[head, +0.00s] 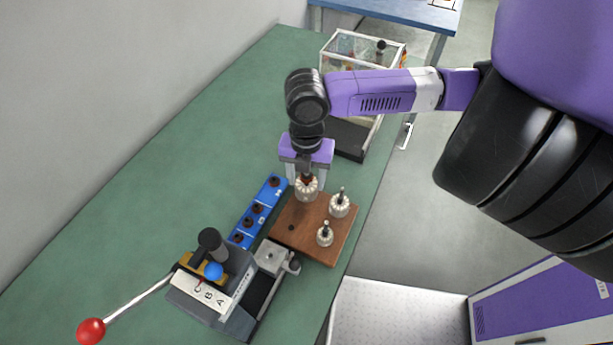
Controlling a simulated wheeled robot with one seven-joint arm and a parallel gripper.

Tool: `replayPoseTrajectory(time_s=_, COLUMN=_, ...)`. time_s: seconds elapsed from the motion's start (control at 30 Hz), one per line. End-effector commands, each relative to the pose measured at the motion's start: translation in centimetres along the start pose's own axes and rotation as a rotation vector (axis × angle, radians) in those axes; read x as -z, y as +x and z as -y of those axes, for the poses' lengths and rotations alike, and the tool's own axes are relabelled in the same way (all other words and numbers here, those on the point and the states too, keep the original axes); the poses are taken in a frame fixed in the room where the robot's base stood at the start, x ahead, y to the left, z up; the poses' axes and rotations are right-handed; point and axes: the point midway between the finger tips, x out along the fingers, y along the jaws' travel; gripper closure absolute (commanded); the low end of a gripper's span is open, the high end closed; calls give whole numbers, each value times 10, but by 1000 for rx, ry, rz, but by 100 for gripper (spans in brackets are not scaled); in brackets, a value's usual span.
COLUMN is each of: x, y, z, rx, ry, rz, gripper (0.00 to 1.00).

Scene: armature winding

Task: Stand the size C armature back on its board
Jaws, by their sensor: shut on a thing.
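My gripper (306,174) points down above the far left corner of the brown wooden board (298,236). It is shut on a pale, ribbed armature (307,190) with a dark shaft, held upright. Whether this armature touches the board or hangs just above it, I cannot tell. Two similar armatures stand on the board, one at the right (340,207) and one nearer the front (325,236). A dark empty hole (291,227) shows at the board's left side. No size letters are readable on the armatures.
A blue block with dark round sockets (247,226) lies left of the board. A machine with a red-knobbed lever (91,331) and A, B, C labels stands in front. A clear-walled bin (340,47) and a black tray (348,138) are behind. The green bench's left side is clear.

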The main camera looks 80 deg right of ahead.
Motion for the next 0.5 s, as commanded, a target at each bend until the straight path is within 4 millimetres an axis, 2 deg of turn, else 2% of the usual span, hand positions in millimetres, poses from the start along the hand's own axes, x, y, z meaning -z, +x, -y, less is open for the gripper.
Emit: replayPoseTrajectory(time_s=0.5, x=0, y=12, z=0, rx=-1, ry=0, rz=1, gripper=100)
